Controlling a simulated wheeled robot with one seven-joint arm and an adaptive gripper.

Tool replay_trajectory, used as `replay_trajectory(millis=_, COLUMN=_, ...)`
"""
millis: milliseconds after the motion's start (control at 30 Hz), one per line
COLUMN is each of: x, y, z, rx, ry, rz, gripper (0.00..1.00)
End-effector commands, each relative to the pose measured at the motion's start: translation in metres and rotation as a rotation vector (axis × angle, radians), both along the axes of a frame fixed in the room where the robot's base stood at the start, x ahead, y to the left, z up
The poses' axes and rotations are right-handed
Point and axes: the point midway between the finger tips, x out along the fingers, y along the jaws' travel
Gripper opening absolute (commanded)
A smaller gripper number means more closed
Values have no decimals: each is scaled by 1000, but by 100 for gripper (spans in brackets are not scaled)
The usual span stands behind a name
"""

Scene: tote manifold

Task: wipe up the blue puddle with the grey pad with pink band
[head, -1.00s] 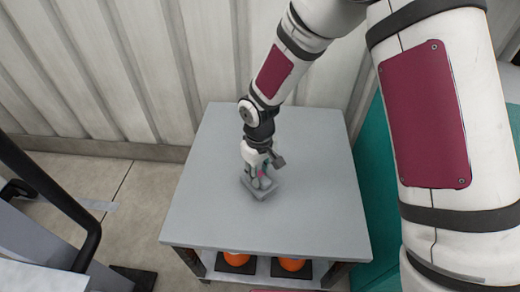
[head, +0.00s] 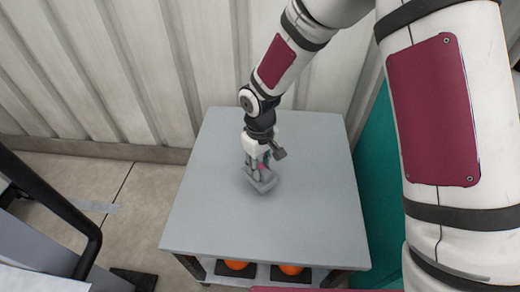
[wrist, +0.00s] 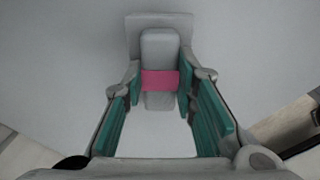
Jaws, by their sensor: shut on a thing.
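The grey pad (head: 264,185) is near the middle of the grey table top (head: 220,222). In the wrist view the pad (wrist: 144,24) has a raised grey grip with a pink band (wrist: 160,80) around it. My gripper (head: 262,163) points down and is shut on this grip, with its teal fingers (wrist: 160,98) on either side. The pad appears to be at the table surface, but I cannot tell whether it touches. I see no blue puddle in either view; the area under the pad is hidden.
The table top around the pad is bare. A ribbed wall (head: 150,75) stands behind the table. Orange objects (head: 291,269) sit on a lower shelf. A teal surface (head: 382,195) is at the right, and a dark rail (head: 50,190) is at the left.

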Motion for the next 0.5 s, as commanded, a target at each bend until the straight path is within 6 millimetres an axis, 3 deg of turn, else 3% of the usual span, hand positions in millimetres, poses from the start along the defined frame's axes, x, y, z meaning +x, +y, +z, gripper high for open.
replay_trajectory(millis=500, x=-2, y=1, z=48, rx=1, ry=-2, rz=-4, gripper=0)
